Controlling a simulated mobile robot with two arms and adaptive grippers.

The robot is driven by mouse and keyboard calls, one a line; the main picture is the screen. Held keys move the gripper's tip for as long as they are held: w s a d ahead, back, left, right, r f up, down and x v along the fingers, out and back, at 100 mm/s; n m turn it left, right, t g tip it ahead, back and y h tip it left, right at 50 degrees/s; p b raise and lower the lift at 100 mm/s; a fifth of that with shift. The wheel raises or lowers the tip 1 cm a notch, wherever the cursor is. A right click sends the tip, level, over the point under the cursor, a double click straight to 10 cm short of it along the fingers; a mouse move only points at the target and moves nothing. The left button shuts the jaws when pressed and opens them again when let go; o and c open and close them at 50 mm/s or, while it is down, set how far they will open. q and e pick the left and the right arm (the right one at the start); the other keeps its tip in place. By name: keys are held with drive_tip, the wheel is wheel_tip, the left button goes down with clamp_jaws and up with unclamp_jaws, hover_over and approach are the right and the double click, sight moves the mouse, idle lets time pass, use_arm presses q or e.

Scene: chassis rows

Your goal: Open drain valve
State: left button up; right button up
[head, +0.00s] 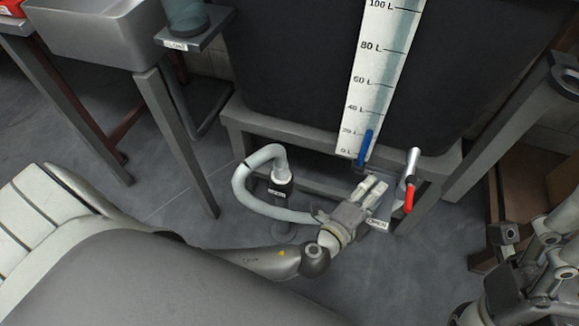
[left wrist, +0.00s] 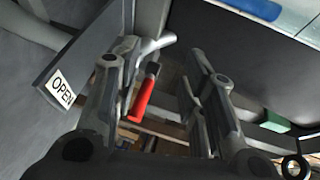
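The drain valve lever shows in the head view as a silver bar with a red grip (head: 409,198), at the front right of the dark tank (head: 290,70). Its red grip also shows in the left wrist view (left wrist: 144,100), between my fingers in the picture and seemingly beyond them. My left gripper (head: 372,188) is open and empty, just left of the lever, apart from it in the head view. An OPEN label (head: 377,222) is beside the gripper; it also shows in the left wrist view (left wrist: 62,89). My right gripper (head: 505,295) is partly cut off at the lower right; its fingers are unclear.
A white litre scale (head: 378,70) runs up the tank, with a blue strip (head: 365,148) near its bottom. A pale hose (head: 242,190) curves to a floor drain pipe (head: 281,187) left of the gripper. The tank's grey stand (head: 240,118) and a sink (head: 95,38) are nearby.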

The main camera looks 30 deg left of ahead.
use_arm(q)
drive_tip(key=s+a+f+n+g+y+p, duration=0.3)
drive_tip(key=s+a+f+n+g+p, duration=0.5)
drive_tip(key=s+a+f+p, duration=0.4)
wheel_tip(320, 180, down, 4)
drive_tip(key=a+g+p, duration=0.1)
drive_tip(key=a+p, duration=0.1)
drive_tip(key=p, duration=0.3)
drive_tip(key=shift+s+a+r, duration=0.2)
drive_tip(key=shift+s, duration=0.2)
